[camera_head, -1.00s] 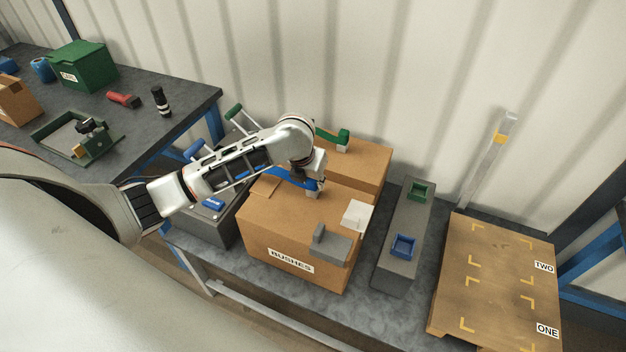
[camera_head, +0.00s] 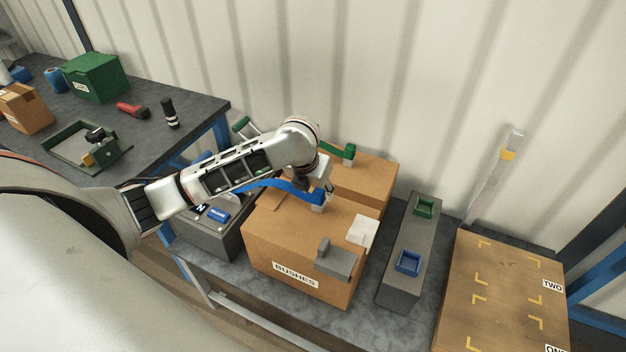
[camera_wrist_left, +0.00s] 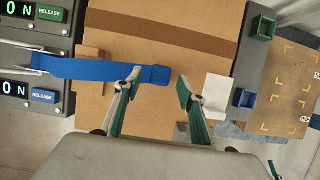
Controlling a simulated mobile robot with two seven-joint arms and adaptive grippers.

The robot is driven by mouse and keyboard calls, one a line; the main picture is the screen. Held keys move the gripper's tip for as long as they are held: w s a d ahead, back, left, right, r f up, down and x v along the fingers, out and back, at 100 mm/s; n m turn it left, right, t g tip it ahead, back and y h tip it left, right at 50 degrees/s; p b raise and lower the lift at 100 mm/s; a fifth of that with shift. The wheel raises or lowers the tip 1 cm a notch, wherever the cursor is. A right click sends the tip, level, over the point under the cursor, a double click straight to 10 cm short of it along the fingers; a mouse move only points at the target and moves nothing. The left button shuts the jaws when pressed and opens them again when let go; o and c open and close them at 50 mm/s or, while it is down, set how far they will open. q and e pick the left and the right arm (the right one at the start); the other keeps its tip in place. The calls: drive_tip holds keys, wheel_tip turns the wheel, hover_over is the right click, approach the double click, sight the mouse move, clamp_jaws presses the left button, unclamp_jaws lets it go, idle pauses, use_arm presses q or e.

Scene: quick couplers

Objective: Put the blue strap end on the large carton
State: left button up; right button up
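The large carton (camera_head: 277,232), brown and marked BUSHES, stands on the grey bench; its top also shows in the left wrist view (camera_wrist_left: 200,62). The blue strap (camera_head: 268,185) runs from the grey strap unit at left to the carton. Its blue end (camera_head: 316,198), with a light grey tab below, is over the carton top and looks to rest there. My left gripper (camera_head: 329,189) is just above and beside this end. In the left wrist view its fingers (camera_wrist_left: 158,84) are spread, one overlapping the strap (camera_wrist_left: 70,68), the other clear of the end.
Behind stands another carton (camera_head: 372,178) with a green strap end (camera_head: 340,152). A white block (camera_head: 362,232) and a grey bracket (camera_head: 335,259) sit at the large carton's right side. A grey stand (camera_head: 402,280) with green and blue holders and a marked board (camera_head: 500,295) are further right.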

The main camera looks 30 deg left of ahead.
use_arm(q)
drive_tip(key=v, duration=0.8)
drive_tip(key=shift+r, duration=0.15)
